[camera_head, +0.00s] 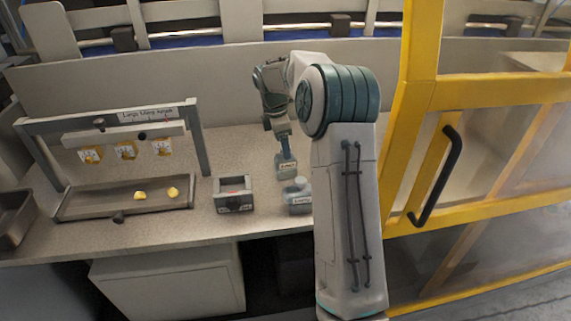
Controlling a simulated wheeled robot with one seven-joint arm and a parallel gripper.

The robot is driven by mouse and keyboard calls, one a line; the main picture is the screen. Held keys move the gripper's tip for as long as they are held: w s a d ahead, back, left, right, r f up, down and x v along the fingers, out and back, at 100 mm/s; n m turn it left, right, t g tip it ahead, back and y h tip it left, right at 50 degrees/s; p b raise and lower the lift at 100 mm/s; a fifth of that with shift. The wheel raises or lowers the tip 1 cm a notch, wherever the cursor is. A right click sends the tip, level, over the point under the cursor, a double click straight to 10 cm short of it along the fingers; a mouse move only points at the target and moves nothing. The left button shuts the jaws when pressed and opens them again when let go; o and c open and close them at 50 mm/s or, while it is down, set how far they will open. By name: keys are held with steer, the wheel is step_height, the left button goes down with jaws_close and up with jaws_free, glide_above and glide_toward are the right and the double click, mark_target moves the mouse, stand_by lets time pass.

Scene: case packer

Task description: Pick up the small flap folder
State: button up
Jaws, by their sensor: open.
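Two grey-blue labelled pieces stand on the counter near the middle of the camera_head view. The farther labelled piece (287,167) has an upright blue handle and a flat base. The nearer labelled piece (299,199) has a rounded knob on top and is partly beside my arm. The labels are too small to read surely, so I cannot tell for certain which is the small flap folder. My gripper (283,136) is open and points down directly over the farther piece's handle. Whether the fingers are around the handle or just above it is unclear.
Farther left, a rack (193,138) with yellow-tagged items stands over a grey tray (85,210) with two yellow bits. A yellow-framed door (409,130) stands close on the right. The counter (235,150) behind the box is clear.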

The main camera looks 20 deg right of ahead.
mark_target(284, 170)
steer(key=shift+s+d+f+p, duration=0.1)
steer(key=shift+d+f+p, duration=0.1)
steer(key=shift+f, duration=0.85)
steer(key=shift+d+f+p, duration=0.1)
steer(key=shift+f+p, duration=0.1)
steer(key=shift+f, duration=0.8)
steer(key=shift+s+d+f+p, duration=0.1)
steer(key=shift+d+f+p, duration=0.1)
steer(key=shift+f, duration=0.85)
steer(key=shift+a, duration=0.1)
steer(key=c, duration=1.2)
steer(key=shift+c, duration=0.8)
steer(key=shift+r, duration=0.15)
